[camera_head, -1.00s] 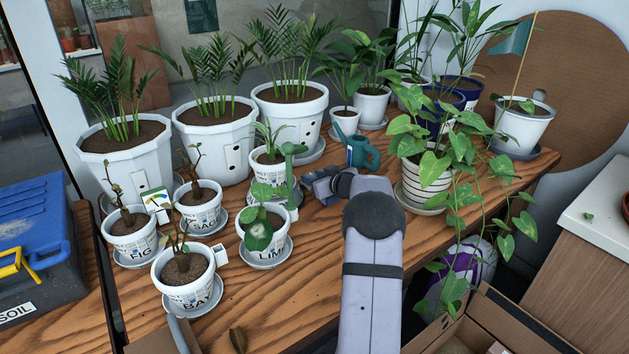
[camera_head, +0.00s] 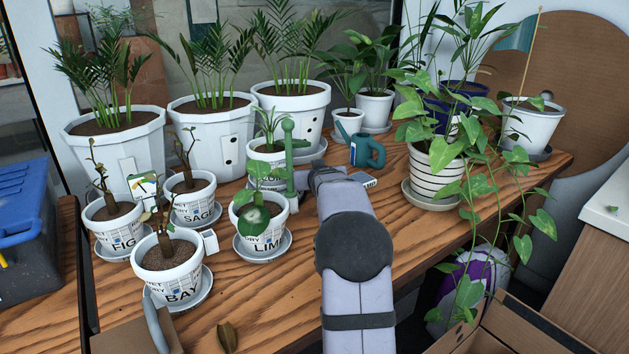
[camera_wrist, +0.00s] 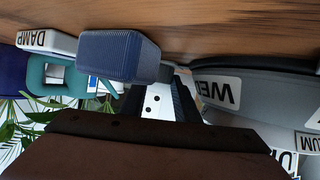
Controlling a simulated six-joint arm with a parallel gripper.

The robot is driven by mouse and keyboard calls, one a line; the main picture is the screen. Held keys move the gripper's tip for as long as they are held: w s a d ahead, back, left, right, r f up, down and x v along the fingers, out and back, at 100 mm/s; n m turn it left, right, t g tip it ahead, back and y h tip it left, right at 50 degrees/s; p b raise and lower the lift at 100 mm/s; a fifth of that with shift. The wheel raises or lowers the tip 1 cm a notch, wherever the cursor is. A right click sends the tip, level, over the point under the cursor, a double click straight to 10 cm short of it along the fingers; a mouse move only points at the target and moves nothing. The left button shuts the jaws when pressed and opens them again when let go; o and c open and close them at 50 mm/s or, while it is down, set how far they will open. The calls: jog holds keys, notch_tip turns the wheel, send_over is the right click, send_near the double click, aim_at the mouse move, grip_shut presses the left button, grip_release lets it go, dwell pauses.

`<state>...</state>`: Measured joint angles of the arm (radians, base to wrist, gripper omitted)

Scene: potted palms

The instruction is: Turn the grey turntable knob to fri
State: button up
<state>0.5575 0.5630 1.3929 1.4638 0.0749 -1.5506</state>
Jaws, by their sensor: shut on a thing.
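My gripper (camera_head: 322,176) is low over the wooden table, right of the green cactus-shaped post (camera_head: 289,160) and left of the teal watering can (camera_head: 368,150). In the wrist view my gripper (camera_wrist: 168,80) has its fingers close together, shut on a small grey piece that fits the turntable knob. The piece is mostly hidden by the fingers. A grey curved body (camera_wrist: 255,85) with a label that begins "WE" lies close on the right of the wrist view. No "fri" mark can be read.
A white block (camera_head: 366,180) lies right of the gripper. The LIME pot (camera_head: 262,232) stands to its left, with the FIG, SAGE and BAY pots further left. A striped pot (camera_head: 432,180) stands to the right. The front of the table (camera_head: 270,300) is mostly clear.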

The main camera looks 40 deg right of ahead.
dwell(0.3)
jog(key=o, duration=1)
jog(key=shift+o, duration=0.2)
jog(key=shift+d+y+p, duration=0.1)
jog(key=shift+y+p, duration=0.2)
jog(key=n+y+p, duration=0.1)
jog(key=p, duration=0.1)
jog(key=n+y+p, duration=0.1)
jog(key=shift+s+d+r+t+p, duration=0.1)
jog(key=shift+d+r+t+p, duration=0.05)
jog(key=shift+r+t+p, duration=0.15)
jog(key=shift+n+y+p, duration=0.4)
jog(key=shift+n+p, duration=0.1)
jog(key=shift+p, duration=0.65)
jog(key=n+y+p, duration=0.1)
jog(key=p, duration=0.6)
jog(key=shift+d+n+t+y, duration=0.1)
jog(key=shift+n+t+y, duration=0.2)
jog(key=shift+y, duration=0.1)
